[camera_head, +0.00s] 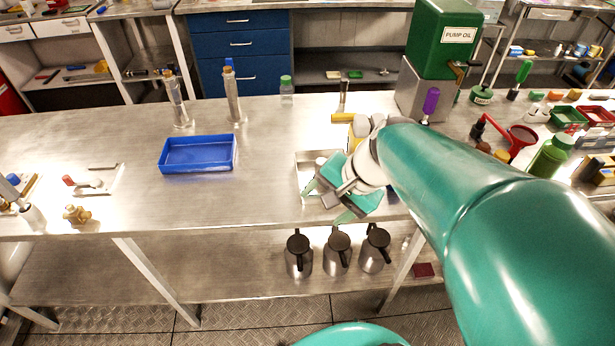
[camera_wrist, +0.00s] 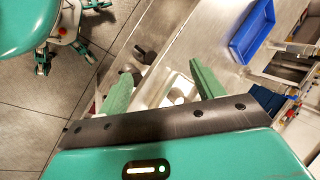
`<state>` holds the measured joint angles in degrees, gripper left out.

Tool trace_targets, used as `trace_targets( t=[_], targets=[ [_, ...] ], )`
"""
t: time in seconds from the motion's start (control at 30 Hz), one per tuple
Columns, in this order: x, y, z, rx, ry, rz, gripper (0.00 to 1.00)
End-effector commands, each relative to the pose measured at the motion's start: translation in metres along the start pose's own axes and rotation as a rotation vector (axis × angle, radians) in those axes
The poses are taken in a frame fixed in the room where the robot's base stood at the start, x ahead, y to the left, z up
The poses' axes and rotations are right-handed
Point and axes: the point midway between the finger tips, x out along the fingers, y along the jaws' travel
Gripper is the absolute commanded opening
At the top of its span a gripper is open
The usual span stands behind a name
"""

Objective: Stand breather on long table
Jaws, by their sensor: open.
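The long table (camera_head: 270,200) is a bare steel bench across the middle of the head view. I cannot tell which thing is the breather; none in view is clearly it. My gripper (camera_head: 328,203) is over the table's front edge, beside a shallow metal tray (camera_head: 303,160) that it partly hides. In the wrist view my gripper (camera_wrist: 162,82) has its two green fingers wide apart, with nothing seen held between them. The tray (camera_wrist: 176,92) shows pale between and beyond the fingers, and its contents are not clear.
A blue tray (camera_head: 198,167) lies left of my gripper, with clear steel between. Two tall cylinders (camera_head: 232,100) and a green-capped bottle (camera_head: 286,92) stand behind. A brass fitting (camera_head: 77,214) is at left. Jugs (camera_head: 338,255) stand on the shelf below. A pump oil dispenser (camera_head: 440,45) stands at right.

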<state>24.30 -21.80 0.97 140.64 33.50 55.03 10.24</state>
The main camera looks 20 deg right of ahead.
Motion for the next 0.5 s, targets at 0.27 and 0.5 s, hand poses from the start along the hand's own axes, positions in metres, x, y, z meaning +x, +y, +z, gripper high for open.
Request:
trace_targets(
  t=[0.27, 0.5],
  targets=[
    [-0.044, -0.014, 0.053, -0.791, 0.212, 0.209, 0.67],
    [-0.059, -0.016, 0.059, -0.986, 0.286, 0.261, 0.67]
  ],
)
